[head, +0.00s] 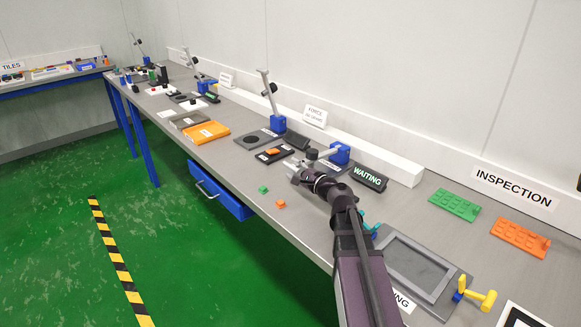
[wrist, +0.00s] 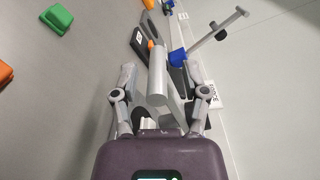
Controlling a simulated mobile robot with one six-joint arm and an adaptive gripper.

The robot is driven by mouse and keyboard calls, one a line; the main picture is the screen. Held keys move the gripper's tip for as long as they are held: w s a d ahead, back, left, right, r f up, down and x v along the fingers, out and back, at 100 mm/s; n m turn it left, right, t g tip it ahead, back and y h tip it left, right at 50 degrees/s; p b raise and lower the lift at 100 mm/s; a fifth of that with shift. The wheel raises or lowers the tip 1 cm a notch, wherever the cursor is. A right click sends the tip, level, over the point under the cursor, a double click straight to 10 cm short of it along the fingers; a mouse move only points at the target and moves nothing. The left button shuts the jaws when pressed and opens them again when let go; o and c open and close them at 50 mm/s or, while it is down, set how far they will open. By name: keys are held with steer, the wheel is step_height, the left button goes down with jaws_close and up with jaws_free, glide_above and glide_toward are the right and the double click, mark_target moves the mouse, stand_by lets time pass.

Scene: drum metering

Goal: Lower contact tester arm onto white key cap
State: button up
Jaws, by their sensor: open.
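The nearest contact tester has a blue base (head: 340,153) and a light grey arm (head: 325,153) with a black knob (head: 311,154). Its arm is low, close to level, and points left. My gripper (head: 296,174) is open at the knob end of this arm. In the wrist view, the fingers of my gripper (wrist: 158,66) stand on both sides of a grey bar (wrist: 157,72), apparently the tester arm. I see no clear gap or contact between them. The display (head: 367,178) behind my wrist reads WAITING. No white key cap shows at this tester; my gripper and arm cover part of it.
A second tester with a blue base (head: 278,124) has its arm raised; it also shows in the wrist view (wrist: 178,58). A green block (head: 263,189) and an orange block (head: 280,204) lie near the front edge. A grey fixture (head: 412,265) stands right of my arm.

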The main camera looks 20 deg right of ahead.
steer(key=v, duration=0.6)
steer(key=shift+s+a, duration=0.1)
steer(key=shift+s, duration=0.3)
steer(key=shift+w+r, duration=0.1)
steer(key=shift+r, duration=0.1)
steer(key=c, duration=0.6)
steer(key=shift+w+r, duration=0.15)
steer(key=shift+r, duration=0.1)
jaws_close()
steer(key=shift+w+r+p, duration=0.35)
steer(key=shift+r+p, duration=0.1)
steer(key=shift+p, duration=0.5)
steer(key=shift+r, duration=0.1)
